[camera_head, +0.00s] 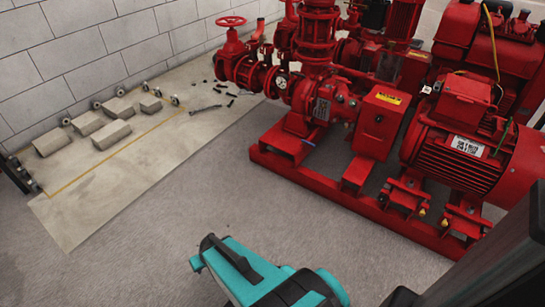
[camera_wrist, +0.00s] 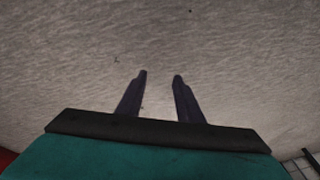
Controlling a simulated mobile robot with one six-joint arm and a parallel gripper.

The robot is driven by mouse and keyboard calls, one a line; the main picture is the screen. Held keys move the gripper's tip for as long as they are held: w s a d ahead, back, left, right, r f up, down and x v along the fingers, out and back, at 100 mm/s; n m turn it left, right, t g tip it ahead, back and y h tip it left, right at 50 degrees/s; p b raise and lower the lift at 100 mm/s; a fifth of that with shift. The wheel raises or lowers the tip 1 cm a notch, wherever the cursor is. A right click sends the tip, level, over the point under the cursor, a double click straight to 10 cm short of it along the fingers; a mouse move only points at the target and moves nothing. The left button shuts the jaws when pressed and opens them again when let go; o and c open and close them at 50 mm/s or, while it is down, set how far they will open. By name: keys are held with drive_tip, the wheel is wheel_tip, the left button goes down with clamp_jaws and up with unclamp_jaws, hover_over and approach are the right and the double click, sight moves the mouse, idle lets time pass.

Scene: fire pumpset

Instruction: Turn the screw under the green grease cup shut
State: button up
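My gripper (camera_wrist: 160,75) shows in the wrist view with its two dark fingers apart and nothing between them. Only grey floor lies beyond the fingertips. In the head view my teal arm is low in the middle, over the floor and well in front of the red pumpset (camera_head: 330,185); the fingers cannot be made out there. I cannot identify the green grease cup or its screw for certain. A thin green piece (camera_head: 504,134) shows by the red motor (camera_head: 465,165), and a small blue-green spot (camera_head: 308,142) shows on the pumpset's left part. Both are too small to tell.
The pumpset's red base frame (camera_head: 350,201) runs along its front edge. Small yellow parts (camera_head: 421,212) sit below the motor. A red handwheel (camera_head: 231,21) stands at the back. Concrete blocks (camera_head: 112,134) lie on a pale slab at left. Grey floor in front is clear.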

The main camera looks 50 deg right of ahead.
drive_tip(key=s+a+g, duration=0.1)
drive_tip(key=s+a, duration=0.1)
drive_tip(key=s, duration=0.1)
drive_tip(key=s+a+f+n+g, duration=0.1)
drive_tip(key=s+a, duration=0.1)
drive_tip(key=s, duration=0.1)
drive_tip(key=s+a+n+g, duration=0.1)
drive_tip(key=s+a+g, duration=0.1)
drive_tip(key=s+a, duration=0.1)
drive_tip(key=shift+f+y, duration=0.3)
drive_tip(key=s+a+g, duration=0.1)
drive_tip(key=s, duration=0.2)
drive_tip(key=s+r+n+g, duration=0.1)
drive_tip(key=s+g, duration=0.1)
drive_tip(key=s, duration=0.1)
drive_tip(key=s+a+g+h, duration=0.1)
drive_tip(key=s, duration=0.2)
drive_tip(key=shift+s+a+r+n, duration=0.15)
drive_tip(key=shift+s+a+n, duration=0.1)
drive_tip(key=shift+a+n, duration=0.05)
drive_tip(key=shift+s, duration=0.2)
